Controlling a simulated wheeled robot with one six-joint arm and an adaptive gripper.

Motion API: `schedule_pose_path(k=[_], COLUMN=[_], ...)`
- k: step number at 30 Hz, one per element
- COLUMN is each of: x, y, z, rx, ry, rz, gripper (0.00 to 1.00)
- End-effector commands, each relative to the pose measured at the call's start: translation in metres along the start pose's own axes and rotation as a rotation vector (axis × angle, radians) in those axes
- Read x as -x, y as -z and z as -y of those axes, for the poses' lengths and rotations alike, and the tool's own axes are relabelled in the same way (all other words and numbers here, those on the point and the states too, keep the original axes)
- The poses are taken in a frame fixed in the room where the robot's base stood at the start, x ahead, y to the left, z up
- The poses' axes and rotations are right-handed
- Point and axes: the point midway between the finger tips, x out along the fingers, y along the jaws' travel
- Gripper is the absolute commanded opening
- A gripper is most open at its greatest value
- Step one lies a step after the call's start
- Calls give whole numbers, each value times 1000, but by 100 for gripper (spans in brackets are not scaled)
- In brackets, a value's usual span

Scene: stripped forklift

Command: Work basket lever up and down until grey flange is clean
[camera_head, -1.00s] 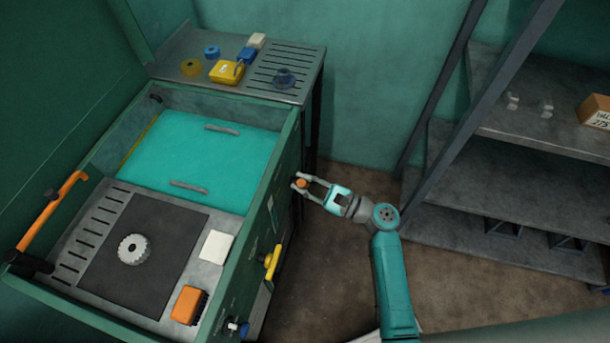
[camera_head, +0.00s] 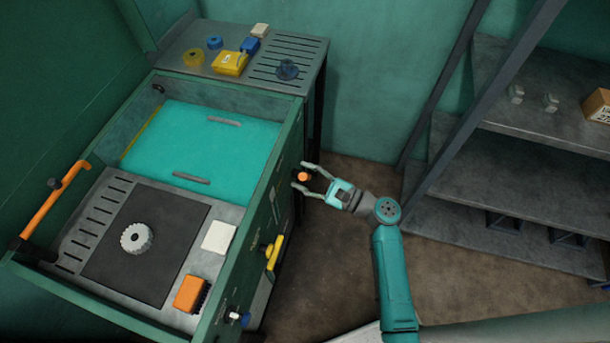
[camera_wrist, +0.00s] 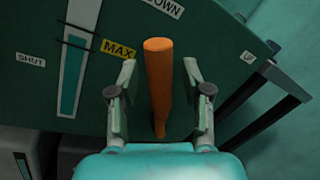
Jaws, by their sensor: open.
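The basket lever is an orange rod (camera_wrist: 158,85) in the wrist view, standing between my fingers, with a gap on both sides. In the head view its orange end (camera_head: 303,177) shows at the right side of the green wash tank (camera_head: 262,190). My gripper (camera_wrist: 159,74) is open around the lever; it also shows in the head view (camera_head: 300,176). The grey flange (camera_head: 136,238), a toothed ring, lies on the dark mat (camera_head: 180,262) on the tank's slatted top. I cannot tell how clean it is. Teal liquid or a teal panel (camera_head: 220,150) fills the rear of the tank.
Labels DOWN, UP, SHUT and MAX (camera_wrist: 118,49) are on the panel. An orange brush (camera_head: 190,294) and white pad (camera_head: 219,237) lie by the mat. A shelf (camera_head: 530,130) stands right.

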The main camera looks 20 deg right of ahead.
Motion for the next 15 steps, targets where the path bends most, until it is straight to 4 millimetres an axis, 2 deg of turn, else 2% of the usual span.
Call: schedule_pose_path(k=[5,15], x=[15,73], y=[1,1], z=[0,1], rx=[-1,0], ry=[3,5], rz=[-3,-3], gripper=[48,48])
